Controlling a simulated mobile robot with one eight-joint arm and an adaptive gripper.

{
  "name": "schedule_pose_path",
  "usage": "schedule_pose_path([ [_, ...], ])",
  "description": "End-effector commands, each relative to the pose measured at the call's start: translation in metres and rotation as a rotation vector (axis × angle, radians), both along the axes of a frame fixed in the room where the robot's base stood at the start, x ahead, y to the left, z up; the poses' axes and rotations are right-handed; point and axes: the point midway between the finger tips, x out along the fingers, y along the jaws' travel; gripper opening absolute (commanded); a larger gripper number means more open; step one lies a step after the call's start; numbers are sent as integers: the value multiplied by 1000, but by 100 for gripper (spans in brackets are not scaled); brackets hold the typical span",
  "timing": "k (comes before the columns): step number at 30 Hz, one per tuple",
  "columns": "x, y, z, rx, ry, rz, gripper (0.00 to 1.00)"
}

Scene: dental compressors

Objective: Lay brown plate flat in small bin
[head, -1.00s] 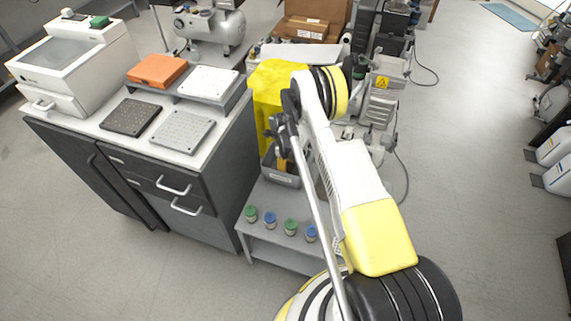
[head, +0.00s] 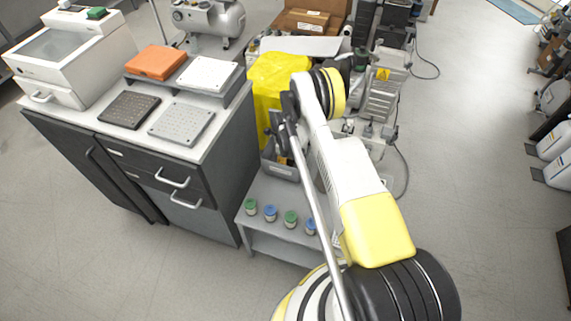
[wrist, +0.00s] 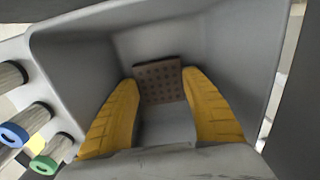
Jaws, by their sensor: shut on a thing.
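The brown plate (wrist: 160,81), square with rows of small holes, is inside the small grey bin (wrist: 75,45) in the wrist view. My gripper (wrist: 161,84) reaches down into the bin, and its two yellow fingers are shut on the plate's left and right sides. The plate looks tilted, near the far wall; whether its lower edge touches the floor, I cannot tell. A bare part of the bin floor shows between the fingers. In the head view the bin (head: 283,173) stands on a low grey table, and my arm hides most of the gripper and the plate.
Several jars with green and blue lids (head: 270,212) stand on the low table (head: 265,188) in front of the bin. A yellow-draped object (head: 270,80) is behind it. A cabinet (head: 215,130) at left carries a dark plate (head: 130,110), a grey plate (head: 181,122) and an orange block (head: 156,62).

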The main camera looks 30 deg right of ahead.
Motion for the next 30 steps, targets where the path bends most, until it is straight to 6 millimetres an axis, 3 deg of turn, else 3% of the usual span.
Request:
schedule_pose_path([
  [11,0,0,0,0,0,0,19],
  [12,0,0,0,0,0,0,57],
  [14,0,0,0,0,0,0,75],
  [15,0,0,0,0,0,0,78],
  [30,-1,1,0,2,4,1,78],
])
